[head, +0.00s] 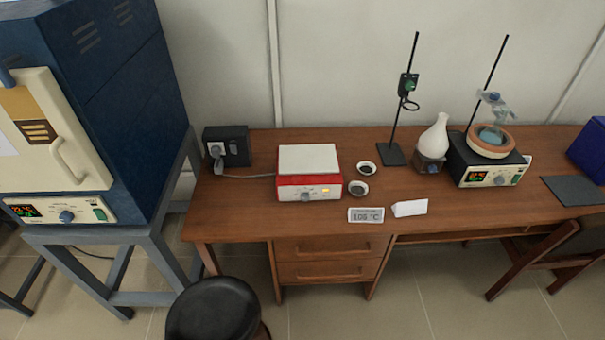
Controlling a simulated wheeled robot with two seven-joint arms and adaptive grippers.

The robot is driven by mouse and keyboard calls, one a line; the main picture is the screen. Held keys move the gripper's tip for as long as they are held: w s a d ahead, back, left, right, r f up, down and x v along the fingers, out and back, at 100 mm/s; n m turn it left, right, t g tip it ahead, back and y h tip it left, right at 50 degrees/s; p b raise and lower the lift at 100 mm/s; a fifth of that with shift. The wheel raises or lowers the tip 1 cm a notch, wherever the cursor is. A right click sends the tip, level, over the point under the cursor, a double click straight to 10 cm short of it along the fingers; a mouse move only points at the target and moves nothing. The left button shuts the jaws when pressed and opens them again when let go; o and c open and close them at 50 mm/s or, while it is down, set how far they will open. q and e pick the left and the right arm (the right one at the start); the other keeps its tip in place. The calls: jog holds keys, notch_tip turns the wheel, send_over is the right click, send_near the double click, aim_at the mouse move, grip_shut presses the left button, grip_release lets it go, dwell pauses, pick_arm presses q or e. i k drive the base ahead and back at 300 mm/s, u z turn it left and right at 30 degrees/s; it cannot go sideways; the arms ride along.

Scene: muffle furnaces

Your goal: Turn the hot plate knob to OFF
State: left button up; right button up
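The hot plate (308,172) is a red box with a white square top, standing on the left part of the wooden desk. Its knob (308,195) is on the front face, near the middle, with a small yellow lit spot to its right. The knob's pointer setting is too small to read. A small display card (366,215) in front of it seems to read about 100 °C. Neither of my grippers is in the head view.
Two small dark dishes (358,188) sit right of the hot plate. A black box (227,146) with a cable stands left of it. A stand (392,153), a white flask (434,140) and a second heater (487,175) are further right. A stool (219,310) stands before the desk; a blue furnace (120,100) is left.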

aim_at(305, 198)
jog(key=z, duration=0.1)
jog(key=k, duration=0.95)
jog(key=u, duration=1.05)
jog(key=i, duration=1.4)
jog(key=z, duration=0.5)
